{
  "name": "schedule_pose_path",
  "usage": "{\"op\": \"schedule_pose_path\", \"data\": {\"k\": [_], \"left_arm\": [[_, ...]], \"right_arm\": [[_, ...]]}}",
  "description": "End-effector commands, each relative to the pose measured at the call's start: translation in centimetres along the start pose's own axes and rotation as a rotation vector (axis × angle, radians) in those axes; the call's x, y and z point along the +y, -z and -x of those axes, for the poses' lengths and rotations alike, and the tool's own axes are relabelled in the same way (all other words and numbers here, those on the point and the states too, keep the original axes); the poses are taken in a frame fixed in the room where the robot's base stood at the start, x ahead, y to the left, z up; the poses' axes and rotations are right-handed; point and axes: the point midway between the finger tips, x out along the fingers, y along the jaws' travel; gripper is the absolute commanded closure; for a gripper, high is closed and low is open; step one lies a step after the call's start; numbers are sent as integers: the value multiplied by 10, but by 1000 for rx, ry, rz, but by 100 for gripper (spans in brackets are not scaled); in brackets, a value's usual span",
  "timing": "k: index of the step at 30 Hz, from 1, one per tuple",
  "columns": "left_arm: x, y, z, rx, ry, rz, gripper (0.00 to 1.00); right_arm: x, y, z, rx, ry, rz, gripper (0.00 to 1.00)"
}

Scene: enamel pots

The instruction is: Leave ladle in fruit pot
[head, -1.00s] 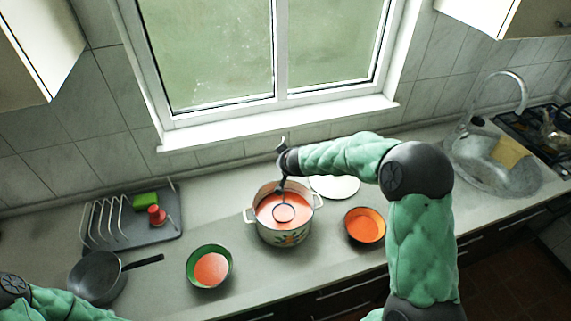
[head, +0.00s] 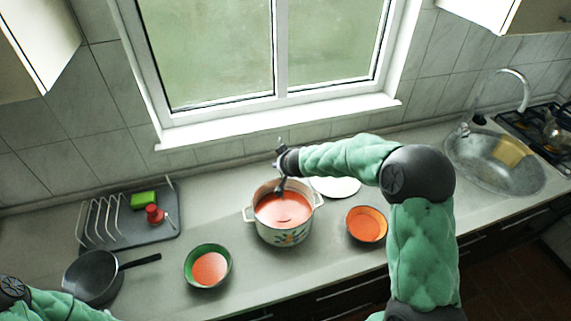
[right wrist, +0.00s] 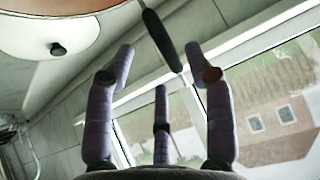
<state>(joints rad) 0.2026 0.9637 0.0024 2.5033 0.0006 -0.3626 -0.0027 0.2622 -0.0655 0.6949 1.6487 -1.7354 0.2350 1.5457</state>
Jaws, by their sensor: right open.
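The cream pot (head: 270,236) with a coloured motif on its side stands mid-counter, holding orange-red soup. The ladle's bowl is hidden, apparently under the soup. My left arm shows at the lower left; its gripper is out of frame.
A green bowl (head: 190,270) and an orange bowl (head: 366,225) flank the pot. A white disc (head: 345,187) lies behind it. A dark pan (head: 90,275) and a rack tray (head: 170,228) are at left, a sink (head: 470,170) at right. Wall and window rise behind.

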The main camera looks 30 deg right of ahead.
Motion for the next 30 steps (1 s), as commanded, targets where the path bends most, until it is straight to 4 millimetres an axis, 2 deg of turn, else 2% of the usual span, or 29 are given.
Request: {"op": "schedule_pose_path", "data": {"k": [4, 7, 21, 25, 30], "left_arm": [[0, 0, 0, 0, 0, 0, 60], [0, 0, 0, 0, 0, 0, 60], [0, 0, 0, 0, 0, 0, 60], [0, 0, 0, 0, 0, 0, 60], [0, 0, 0, 0, 0, 0, 60]], "right_arm": [[0, -1, 2, -2, 0, 1, 46], [0, 0, 12, 1, 0, -1, 46], [0, 1, 98, 3, 1, 0, 46], [0, 1, 112, 2, 0, -1, 46], [0, 0, 120, 0, 1, 0, 46]]}}
